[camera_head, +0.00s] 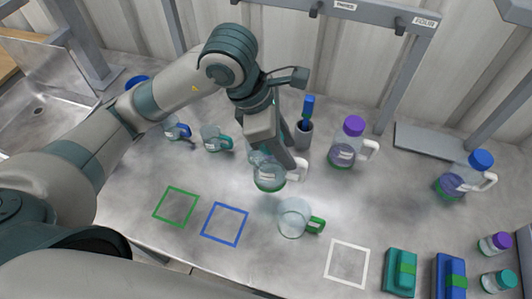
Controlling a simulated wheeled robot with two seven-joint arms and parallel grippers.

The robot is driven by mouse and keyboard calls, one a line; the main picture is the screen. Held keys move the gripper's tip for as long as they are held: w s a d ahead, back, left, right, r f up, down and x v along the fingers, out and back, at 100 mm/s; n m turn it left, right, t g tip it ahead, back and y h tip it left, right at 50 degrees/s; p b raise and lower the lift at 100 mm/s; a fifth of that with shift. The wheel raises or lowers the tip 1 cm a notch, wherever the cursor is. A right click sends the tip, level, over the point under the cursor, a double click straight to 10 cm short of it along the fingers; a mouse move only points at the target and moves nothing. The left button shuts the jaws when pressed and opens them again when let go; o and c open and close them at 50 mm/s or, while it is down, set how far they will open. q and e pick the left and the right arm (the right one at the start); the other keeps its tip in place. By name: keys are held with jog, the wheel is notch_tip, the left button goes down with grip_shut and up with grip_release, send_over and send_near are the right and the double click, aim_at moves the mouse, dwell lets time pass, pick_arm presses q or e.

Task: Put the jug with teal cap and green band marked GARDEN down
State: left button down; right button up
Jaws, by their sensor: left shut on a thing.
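The jug (270,183) is a clear body with a green band low down and a pale handle on its right. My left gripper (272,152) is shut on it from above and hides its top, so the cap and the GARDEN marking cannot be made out. The jug is over the middle of the metal bench (270,265); whether its base touches the bench is unclear. My right gripper is not in view.
A clear pitcher with a green handle (293,218) stands just in front. A purple-capped jug (344,153) and a grey brush cup (303,135) stand behind. Green (159,212), blue (204,231) and white (328,260) square outlines are empty. A blue-capped jug (452,184) stands right.

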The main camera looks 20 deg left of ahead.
pick_arm(q)
jog(key=a+f, duration=0.1)
jog(key=w+a+f+b, duration=0.1)
jog(key=w+a+f, duration=0.1)
jog(key=a, duration=0.1)
jog(key=shift+w+a, duration=0.1)
jog(key=shift+w+a+f+b, duration=0.25)
jog(key=shift+w+a+b, duration=0.05)
jog(key=shift+a, duration=0.2)
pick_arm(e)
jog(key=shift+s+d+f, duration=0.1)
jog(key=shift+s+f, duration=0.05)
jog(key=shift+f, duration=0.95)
pick_arm(q)
notch_tip(320, 180, down, 4)
jog(key=shift+b, duration=0.85)
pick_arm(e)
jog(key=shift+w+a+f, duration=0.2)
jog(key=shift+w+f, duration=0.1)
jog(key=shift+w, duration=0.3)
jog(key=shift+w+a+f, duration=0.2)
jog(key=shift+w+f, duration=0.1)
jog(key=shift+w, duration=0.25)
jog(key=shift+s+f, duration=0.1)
pick_arm(q)
jog(key=c, duration=1.1)
grip_release()
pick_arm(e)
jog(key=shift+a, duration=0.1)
